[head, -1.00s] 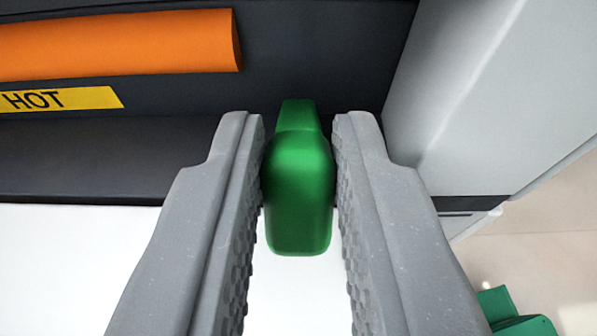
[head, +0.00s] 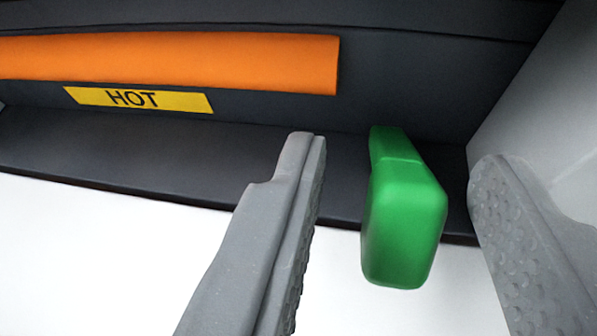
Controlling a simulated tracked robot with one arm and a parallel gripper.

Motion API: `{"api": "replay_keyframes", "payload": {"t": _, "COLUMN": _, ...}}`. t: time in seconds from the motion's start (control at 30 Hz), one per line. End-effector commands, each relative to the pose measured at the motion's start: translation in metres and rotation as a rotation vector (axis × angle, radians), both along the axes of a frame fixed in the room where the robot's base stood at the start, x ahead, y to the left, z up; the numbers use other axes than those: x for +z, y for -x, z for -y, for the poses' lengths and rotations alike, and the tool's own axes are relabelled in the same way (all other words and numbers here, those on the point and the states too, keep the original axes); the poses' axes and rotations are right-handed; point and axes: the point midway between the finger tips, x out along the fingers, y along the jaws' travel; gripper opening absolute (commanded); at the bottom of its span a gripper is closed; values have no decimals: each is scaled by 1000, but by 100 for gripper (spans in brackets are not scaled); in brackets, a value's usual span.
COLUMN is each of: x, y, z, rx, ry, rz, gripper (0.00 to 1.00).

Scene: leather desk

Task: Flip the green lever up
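The green lever (head: 404,222) sticks out from a dark panel, right of the middle of the head view. Its thick rounded end hangs lower and nearer to me than its narrow base at the panel. My gripper (head: 396,158) is open, with one grey finger on each side of the lever. There is a visible gap between the lever and each finger, and the gap to the left finger looks clear. Nothing is held.
An orange bar (head: 170,62) runs along the dark panel (head: 420,60) at the upper left. A yellow HOT label (head: 138,99) is below it. A grey-white wall (head: 540,90) stands close on the right. A white surface (head: 90,255) lies below.

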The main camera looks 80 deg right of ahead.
Motion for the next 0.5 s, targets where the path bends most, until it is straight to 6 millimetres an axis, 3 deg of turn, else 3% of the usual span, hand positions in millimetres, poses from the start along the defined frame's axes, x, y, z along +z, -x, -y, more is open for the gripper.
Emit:
{"api": "replay_keyframes", "payload": {"t": 0.3, "x": 0, "y": 0, "z": -2, "rx": 0, "ry": -1, "rz": 0, "gripper": 40}}
{"api": "replay_keyframes", "payload": {"t": 0.5, "x": 6, "y": -4, "z": -18, "rx": 5, "ry": -3, "rz": 2, "gripper": 40}}
